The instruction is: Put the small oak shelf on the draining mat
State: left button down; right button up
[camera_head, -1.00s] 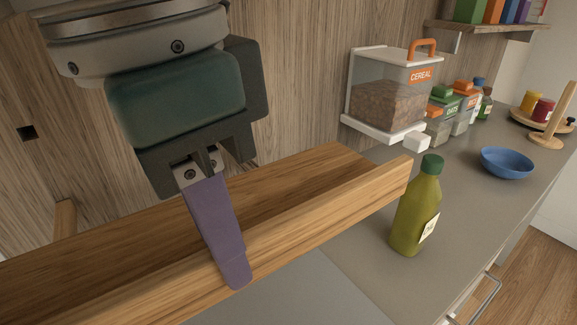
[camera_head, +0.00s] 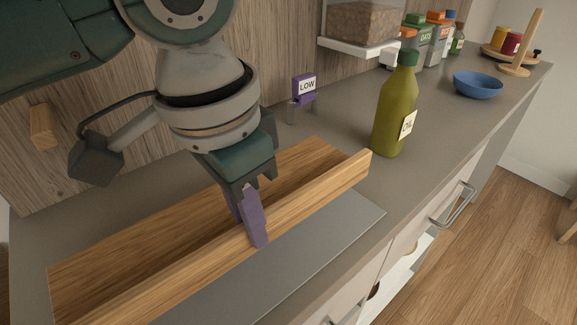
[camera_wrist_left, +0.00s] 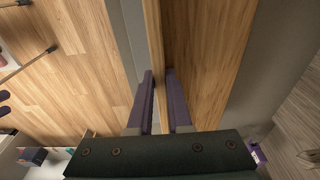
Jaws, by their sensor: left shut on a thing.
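The small oak shelf (camera_head: 325,190) is a long wooden board with a raised lip along its front edge. My left gripper (camera_head: 251,230) has its purple fingers shut across that lip, near the middle of its length. In the left wrist view the lip of the shelf (camera_wrist_left: 154,35) runs between the two fingers of my left gripper (camera_wrist_left: 160,80). The flat grey draining mat (camera_head: 325,235) shows in front of the shelf and is partly hidden by it. The shelf is low over the mat; I cannot tell if they touch. My right gripper is not in view.
A green bottle (camera_head: 390,120) stands on the counter just beyond the shelf's right end. A purple LOW tag (camera_head: 304,88) is behind. A cereal bin (camera_head: 360,25), cartons and a blue bowl (camera_head: 477,85) are farther back. A wooden peg (camera_head: 43,127) sticks out from the wall.

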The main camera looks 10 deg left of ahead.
aim_at(253, 248)
pick_arm(q)
jog(key=shift+f+b, duration=0.45)
jog(key=shift+f, duration=2)
jog(key=shift+f, duration=0.1)
jog(key=c, duration=0.8)
grip_release()
jog(key=shift+c, duration=0.2)
jog(key=r, duration=0.4)
jog(key=r+p, duration=0.1)
jog(key=r, duration=0.3)
jog(key=s+a+r+p, duration=0.1)
jog(key=r, duration=0.3)
jog(key=shift+s, duration=0.1)
jog(key=s+d+f+n+t+h, duration=0.25)
jog(key=s+d+f, duration=0.2)
jog(key=s, duration=0.25)
jog(key=s+a+f+n+y, duration=0.1)
jog(key=s+a, duration=0.1)
jog(key=a, duration=0.2)
jog(key=s+a+f+n+y, duration=0.1)
jog(key=s+a, duration=0.2)
jog(key=a, duration=0.1)
jog(key=s+a+f+n+y, duration=0.1)
jog(key=s+a, duration=0.2)
jog(key=a, duration=0.1)
jog(key=shift+a+f, duration=0.25)
jog(key=shift+f, duration=0.05)
